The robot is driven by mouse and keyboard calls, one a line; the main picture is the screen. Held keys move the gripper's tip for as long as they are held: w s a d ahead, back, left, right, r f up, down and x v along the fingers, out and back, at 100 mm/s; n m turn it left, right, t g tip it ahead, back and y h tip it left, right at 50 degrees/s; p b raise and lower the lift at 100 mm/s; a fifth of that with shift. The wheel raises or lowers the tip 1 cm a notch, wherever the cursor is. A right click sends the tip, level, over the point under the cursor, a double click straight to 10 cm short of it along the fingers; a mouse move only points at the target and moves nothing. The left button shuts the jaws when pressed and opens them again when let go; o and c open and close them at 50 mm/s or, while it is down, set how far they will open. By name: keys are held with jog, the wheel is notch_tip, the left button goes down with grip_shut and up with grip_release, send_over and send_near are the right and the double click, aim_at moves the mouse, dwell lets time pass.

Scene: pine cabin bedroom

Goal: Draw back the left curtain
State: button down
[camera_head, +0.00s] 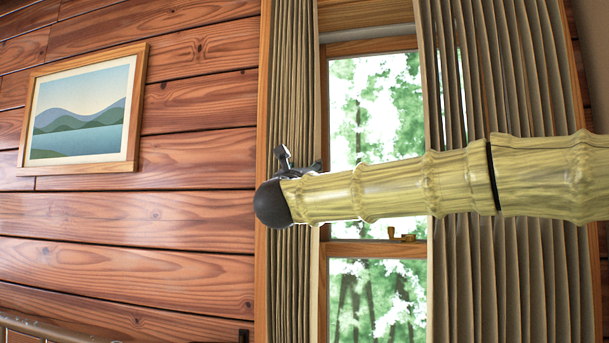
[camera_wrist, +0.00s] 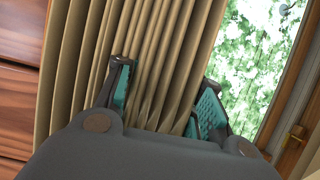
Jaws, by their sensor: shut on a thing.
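The left curtain (camera_head: 291,75) is a pleated grey-tan cloth. It hangs gathered in a narrow bunch along the left side of the window (camera_head: 375,105), and the glass beside it is bare. My gripper (camera_head: 298,162) is at this curtain, around mid-height of the window in the head view. In the wrist view the left curtain (camera_wrist: 140,35) runs down between the two teal-padded fingers of my gripper (camera_wrist: 166,95), which are shut on its folds. The inner part of the grip is hidden behind the dark gripper body.
The right curtain (camera_head: 508,265) hangs in folds over the window's right side, behind my arm. A brass window latch (camera_head: 405,237) sits on the wooden frame. A framed landscape picture (camera_head: 82,108) hangs on the plank wall to the left. A rail (camera_head: 30,328) shows at bottom left.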

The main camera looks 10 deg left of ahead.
jog(key=shift+s+r, duration=0.15)
jog(key=shift+r, duration=0.3)
jog(key=c, duration=1.1)
grip_release()
jog(key=shift+o, duration=1.1)
jog(key=shift+s+d, duration=0.1)
jog(key=shift+s, duration=0.25)
jog(key=v, duration=1.1)
jog(key=shift+s+f, duration=0.15)
jog(key=shift+f, duration=0.25)
